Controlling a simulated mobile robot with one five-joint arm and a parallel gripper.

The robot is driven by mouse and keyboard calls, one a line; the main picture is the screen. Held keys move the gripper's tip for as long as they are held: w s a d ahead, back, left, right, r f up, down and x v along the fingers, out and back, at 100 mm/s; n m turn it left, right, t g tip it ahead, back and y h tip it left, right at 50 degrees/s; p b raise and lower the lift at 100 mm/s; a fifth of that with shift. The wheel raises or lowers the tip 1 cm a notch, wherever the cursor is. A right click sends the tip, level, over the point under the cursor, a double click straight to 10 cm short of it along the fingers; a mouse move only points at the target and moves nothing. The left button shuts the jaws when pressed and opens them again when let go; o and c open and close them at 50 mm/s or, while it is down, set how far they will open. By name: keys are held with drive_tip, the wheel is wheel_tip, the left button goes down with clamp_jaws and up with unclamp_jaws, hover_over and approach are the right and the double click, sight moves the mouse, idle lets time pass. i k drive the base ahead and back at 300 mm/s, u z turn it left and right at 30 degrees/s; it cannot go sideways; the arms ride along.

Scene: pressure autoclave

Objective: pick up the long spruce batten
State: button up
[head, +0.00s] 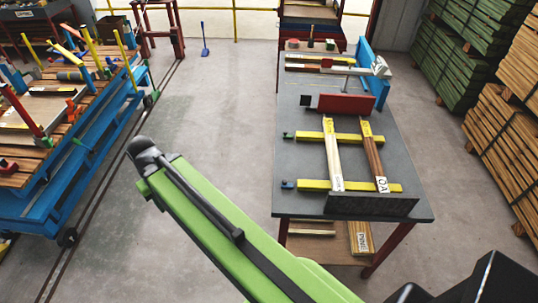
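A pale batten (334,160) lies lengthwise on the grey table, across two yellow bars. It has a yellow mark at its far end and a white label at its near end, too small to read, so I cannot tell whether it is the spruce one. A darker brown batten (373,155) lies beside it on the right, its label starting with "OA". My green arm reaches from the bottom edge to the upper left, ending in a black rounded part over the floor, well left of the table. No gripper fingers show.
The grey table (300,208) also bears a red block (345,104), a dark upright plate (372,205) and a blue fixture (372,72). More wood, one piece labelled "PINE" (361,238), lies beneath. A loaded blue cart (85,150) stands left. Floor between is clear.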

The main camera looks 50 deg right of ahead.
sight(335, 177)
drive_tip(key=u, duration=0.45)
drive_tip(key=i, duration=2)
drive_tip(key=z, duration=2.8)
drive_tip(key=i, duration=1)
drive_tip(key=u, duration=0.15)
